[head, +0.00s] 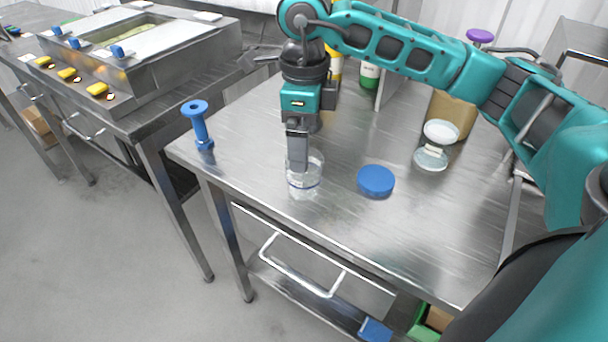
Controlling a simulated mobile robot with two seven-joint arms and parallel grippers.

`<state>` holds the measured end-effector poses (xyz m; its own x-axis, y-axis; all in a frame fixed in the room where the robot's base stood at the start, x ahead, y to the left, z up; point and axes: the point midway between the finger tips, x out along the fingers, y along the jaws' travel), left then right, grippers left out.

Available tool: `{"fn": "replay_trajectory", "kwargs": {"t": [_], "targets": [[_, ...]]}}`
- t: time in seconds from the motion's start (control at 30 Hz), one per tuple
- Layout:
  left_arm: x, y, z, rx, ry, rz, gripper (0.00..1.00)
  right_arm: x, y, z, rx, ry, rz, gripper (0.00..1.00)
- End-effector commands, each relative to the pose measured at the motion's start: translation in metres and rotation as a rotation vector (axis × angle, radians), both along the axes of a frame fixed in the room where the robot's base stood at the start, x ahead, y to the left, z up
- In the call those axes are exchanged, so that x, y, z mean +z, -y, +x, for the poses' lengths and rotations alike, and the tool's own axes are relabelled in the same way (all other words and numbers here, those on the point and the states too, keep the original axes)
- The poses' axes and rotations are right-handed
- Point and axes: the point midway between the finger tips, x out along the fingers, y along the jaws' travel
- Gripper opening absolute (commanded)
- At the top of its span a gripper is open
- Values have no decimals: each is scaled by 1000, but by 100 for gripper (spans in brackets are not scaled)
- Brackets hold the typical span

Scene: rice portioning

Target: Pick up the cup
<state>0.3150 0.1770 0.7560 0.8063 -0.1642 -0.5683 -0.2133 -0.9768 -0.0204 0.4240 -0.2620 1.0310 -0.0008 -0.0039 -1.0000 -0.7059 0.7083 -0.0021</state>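A clear, see-through cup (304,181) stands on the steel table (250,145) near its front edge. My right gripper (299,166) comes down onto it from above, with its fingers at the cup's near wall and rim. The fingers overlap in this view, so whether they are closed on the wall cannot be told. The cup appears upright and on the table. My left gripper is not in view.
A blue lid (376,180) lies right of the cup. A blue spool-shaped tool (200,125) stands at the left corner. Clear containers (432,158) and bottles (369,75) stand behind. A food counter (120,60) is at the left.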

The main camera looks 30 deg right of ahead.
Motion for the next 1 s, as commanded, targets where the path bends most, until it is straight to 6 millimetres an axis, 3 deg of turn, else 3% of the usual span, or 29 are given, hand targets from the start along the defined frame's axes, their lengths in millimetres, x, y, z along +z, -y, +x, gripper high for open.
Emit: {"fn": "replay_trajectory", "kwargs": {"t": [0.6, 0.9, 1.0], "targets": [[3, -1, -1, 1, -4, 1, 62, -73, -1, 1, 0, -1, 4, 97], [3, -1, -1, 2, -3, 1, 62, -79, -1, 1, 2, 1, 4, 97], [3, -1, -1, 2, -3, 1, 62, -79, -1, 1, 2, 1, 4, 88]]}}
